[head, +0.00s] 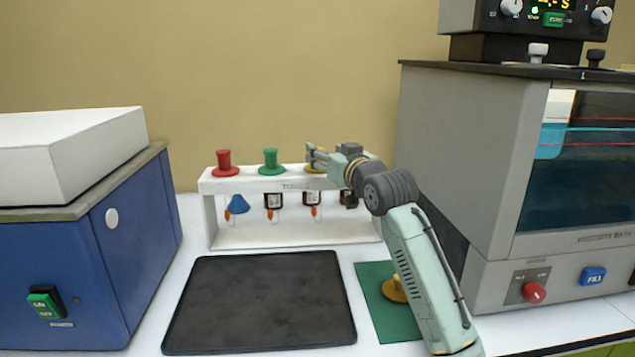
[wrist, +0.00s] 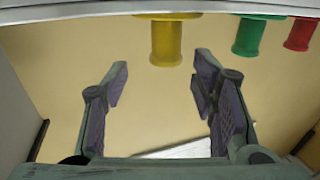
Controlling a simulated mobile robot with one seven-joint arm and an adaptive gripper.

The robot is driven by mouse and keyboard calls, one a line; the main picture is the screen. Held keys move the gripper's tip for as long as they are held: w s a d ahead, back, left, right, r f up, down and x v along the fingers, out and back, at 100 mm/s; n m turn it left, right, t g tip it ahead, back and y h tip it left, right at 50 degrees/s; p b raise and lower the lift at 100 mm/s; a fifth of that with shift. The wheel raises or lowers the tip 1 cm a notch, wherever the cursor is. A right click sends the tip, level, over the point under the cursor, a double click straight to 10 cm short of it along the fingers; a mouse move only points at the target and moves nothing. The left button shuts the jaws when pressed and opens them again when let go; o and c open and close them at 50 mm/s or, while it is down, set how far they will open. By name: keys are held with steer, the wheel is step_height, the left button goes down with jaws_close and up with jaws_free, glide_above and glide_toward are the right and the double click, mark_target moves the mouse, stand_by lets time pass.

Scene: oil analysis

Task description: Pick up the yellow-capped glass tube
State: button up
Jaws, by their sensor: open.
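The yellow cap (head: 314,169) of a glass tube sits on top of the white rack, partly hidden by my gripper (head: 317,157). It also shows in the wrist view (wrist: 166,42), where the picture looks upside down. My gripper (wrist: 160,78) is open and empty there. The yellow cap lies beyond the fingertips, between them from left to right, and nearer the right finger. I see no contact. The tube's glass below the cap is not clear.
The white rack (head: 290,236) also bears a red cap (head: 224,165) and a green cap (head: 271,162). A black mat (head: 262,300) lies in front. Another yellow piece (head: 392,289) sits on a green mat (head: 375,320). A blue box (head: 130,245) and a grey viscosity bath (head: 470,150) flank the rack.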

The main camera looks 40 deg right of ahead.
steer(key=x, duration=0.1)
steer(key=p+x, duration=0.1)
steer(key=x, duration=0.2)
steer(key=shift+a+p, duration=0.35)
steer(key=shift+p, duration=0.05)
steer(key=shift+w+d, duration=0.1)
steer(key=shift+w, duration=0.2)
jaws_close()
